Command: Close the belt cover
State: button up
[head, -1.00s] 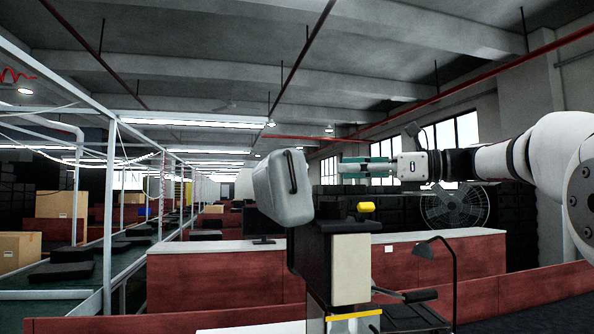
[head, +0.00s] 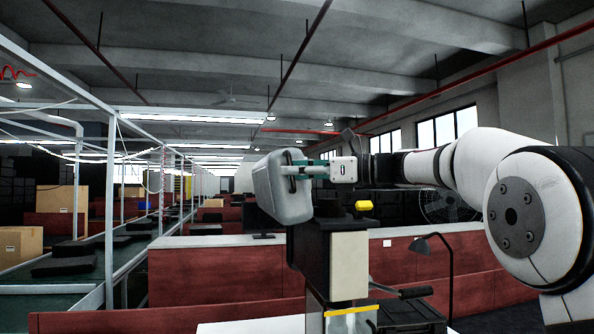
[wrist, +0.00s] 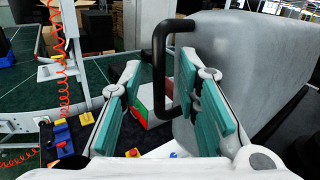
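The belt cover (head: 275,196) is a grey rounded lid, raised and tilted above a dark machine in the head view. It fills the right of the wrist view (wrist: 245,60), with a black bar handle (wrist: 158,75) on its side. My gripper (head: 298,171) is in front of the cover in the head view. In the wrist view my gripper (wrist: 160,68) is open, its teal pads apart. The handle shows between the two fingers and I cannot tell whether they touch it. In the head view the handle is largely hidden by the fingers.
The machine body (head: 347,265) with a yellow knob (head: 364,205) stands below the cover. A desk lamp (head: 440,250) is to its right. Red partitions (head: 215,280) stand behind. A conveyor (head: 50,290) with cardboard boxes (head: 20,247) runs at the left.

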grip_shut()
jog(key=shift+d, duration=0.1)
